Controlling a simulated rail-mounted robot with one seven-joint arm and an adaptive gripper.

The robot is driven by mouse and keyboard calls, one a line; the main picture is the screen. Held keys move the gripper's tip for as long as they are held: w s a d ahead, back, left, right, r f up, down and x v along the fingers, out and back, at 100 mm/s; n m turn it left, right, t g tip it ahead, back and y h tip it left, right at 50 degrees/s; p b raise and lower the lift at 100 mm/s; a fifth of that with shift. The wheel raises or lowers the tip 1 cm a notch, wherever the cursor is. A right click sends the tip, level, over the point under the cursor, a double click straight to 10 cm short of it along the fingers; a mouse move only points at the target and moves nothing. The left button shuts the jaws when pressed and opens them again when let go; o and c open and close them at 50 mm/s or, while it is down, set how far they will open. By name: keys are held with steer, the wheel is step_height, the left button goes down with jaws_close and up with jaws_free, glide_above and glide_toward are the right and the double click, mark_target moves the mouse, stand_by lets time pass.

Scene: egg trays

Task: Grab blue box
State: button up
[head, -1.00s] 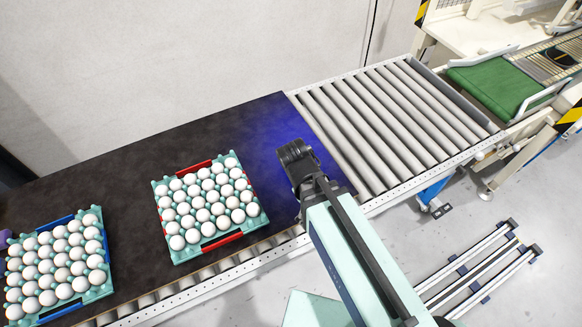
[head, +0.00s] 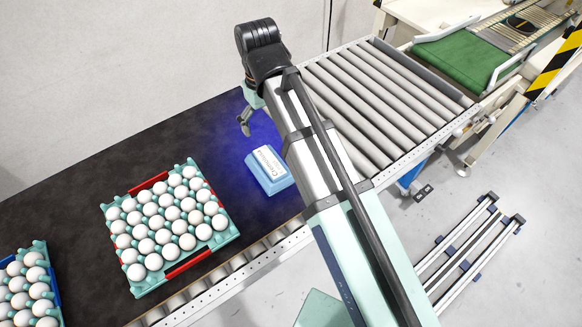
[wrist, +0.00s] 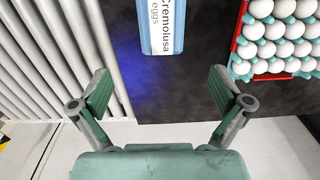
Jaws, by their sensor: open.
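The blue box (head: 268,170) is a light blue carton with a white label, lying on the dark belt between the egg tray and my arm in the head view. In the wrist view the blue box (wrist: 161,25) shows at the top centre, cut off by the frame edge, with its label reading "Cremolusa eggs". My gripper (head: 244,125) is above the belt, beyond the box in the head view. In the wrist view my gripper (wrist: 160,90) is open and empty, its green fingers wide apart. The box lies ahead of the fingertips, apart from them.
An egg tray with red sides (head: 140,292) stands left of the box; it also shows in the wrist view (wrist: 246,45). A tray with blue sides (head: 54,289) is farther left. Metal rollers (head: 375,100) lie to the right. Dark belt (head: 200,135) around the box is clear.

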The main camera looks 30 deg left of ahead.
steer(key=p, duration=0.3)
glide_toward(269, 162)
steer(key=f, duration=0.5)
steer(key=shift+w, duration=0.25)
steer(key=shift+s+f+p, duration=0.15)
steer(key=shift+f+p, duration=0.95)
steer(key=shift+f, duration=1.6)
steer(key=c, duration=1.4)
steer(key=shift+c, duration=0.2)
steer(key=shift+r, duration=0.15)
